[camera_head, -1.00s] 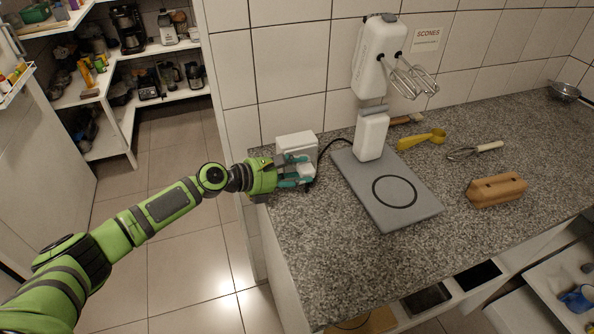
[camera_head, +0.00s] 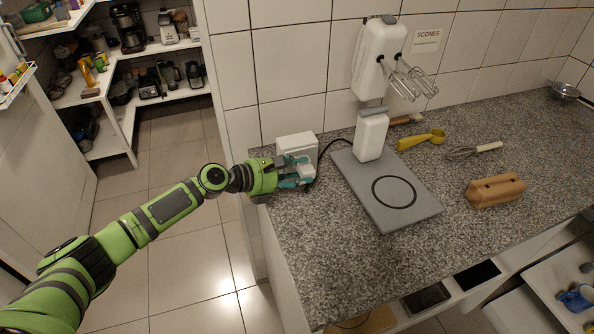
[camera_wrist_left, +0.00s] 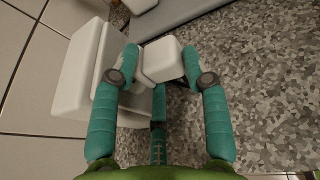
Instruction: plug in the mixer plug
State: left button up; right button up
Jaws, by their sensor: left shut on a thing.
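The white mixer (camera_head: 378,62) with two metal beaters stands on its stand, with a white post (camera_head: 370,136) on a grey base plate (camera_head: 411,208). A black cord (camera_head: 331,145) runs from the stand toward a white box-shaped socket housing (camera_head: 296,143) at the counter's left end. My left gripper (camera_head: 298,178) is shut on the white plug (camera_head: 306,171), close to the front of the housing. In the left wrist view the plug (camera_wrist_left: 162,60) sits between the teal fingers, beside the housing (camera_wrist_left: 83,70). Whether its pins are in the socket is hidden. My right gripper is not in view.
On the granite counter (camera_head: 330,262) lie a yellow scoop (camera_head: 420,139), a whisk (camera_head: 474,151), a brown wooden block (camera_head: 495,190) and a brush (camera_head: 405,119). A metal strainer (camera_head: 564,91) is at the far right. The counter's front left is clear.

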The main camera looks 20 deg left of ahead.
pick_arm(q)
jog(key=shift+w+a+b, duration=0.35)
jog(key=shift+w+b, duration=0.15)
dwell(0.5)
jog(key=shift+w+a+r, duration=0.2)
jog(key=shift+w+a, duration=0.05)
jog(key=o, duration=1.1)
jog(key=shift+c, duration=0.2)
jog(key=shift+o, duration=0.4)
jog(key=shift+w+r, duration=0.1)
jog(key=shift+a, duration=0.15)
jog(key=shift+s+a, duration=0.35)
jog(key=s+d+v, duration=0.1)
jog(key=v, duration=0.5)
jog(key=shift+a, duration=0.15)
